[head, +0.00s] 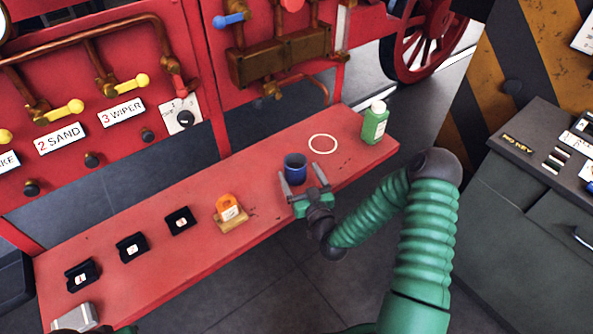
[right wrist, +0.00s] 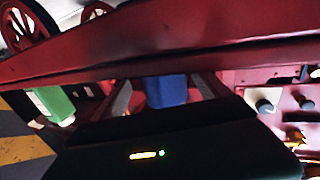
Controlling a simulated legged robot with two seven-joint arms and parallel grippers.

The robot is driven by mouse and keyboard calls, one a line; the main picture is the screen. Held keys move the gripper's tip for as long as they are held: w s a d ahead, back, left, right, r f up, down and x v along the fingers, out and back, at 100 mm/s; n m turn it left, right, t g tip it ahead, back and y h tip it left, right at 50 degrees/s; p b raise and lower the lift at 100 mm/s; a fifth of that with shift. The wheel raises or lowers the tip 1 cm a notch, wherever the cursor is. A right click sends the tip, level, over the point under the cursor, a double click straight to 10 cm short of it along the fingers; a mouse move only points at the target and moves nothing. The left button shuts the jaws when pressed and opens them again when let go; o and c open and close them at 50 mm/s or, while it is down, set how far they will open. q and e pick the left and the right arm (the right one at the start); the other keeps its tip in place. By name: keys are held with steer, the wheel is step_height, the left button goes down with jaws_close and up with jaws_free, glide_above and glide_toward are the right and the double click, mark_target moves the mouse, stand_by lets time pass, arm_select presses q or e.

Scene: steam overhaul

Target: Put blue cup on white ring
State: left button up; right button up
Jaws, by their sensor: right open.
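The blue cup (head: 295,168) stands upright on the red bench, left of and nearer than the white ring. The white ring (head: 323,143) is a thin circle marked on the bench top, with nothing on it. My right gripper (head: 304,178) is open, its two fingers pointing at the cup, one toward each side. In the right wrist view the blue cup (right wrist: 166,89) shows between the two fingers (right wrist: 165,95); I cannot tell whether they touch it. My left gripper is not clearly seen; only a grey part shows at the lower left edge of the head view.
A green bottle (head: 374,122) stands right of the ring. An orange item on a wooden stand (head: 229,210) and several black holders (head: 131,247) line the red bench (head: 200,255) on the left. A red panel with pipes and valves rises behind. A grey cabinet (head: 535,190) is at right.

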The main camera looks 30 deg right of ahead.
steer(key=shift+w+d, duration=0.1)
steer(key=shift+w, duration=0.6)
steer(key=shift+w+r, duration=0.1)
steer(key=shift+w, duration=0.15)
steer(key=c, duration=1.7)
steer(key=shift+r, duration=0.1)
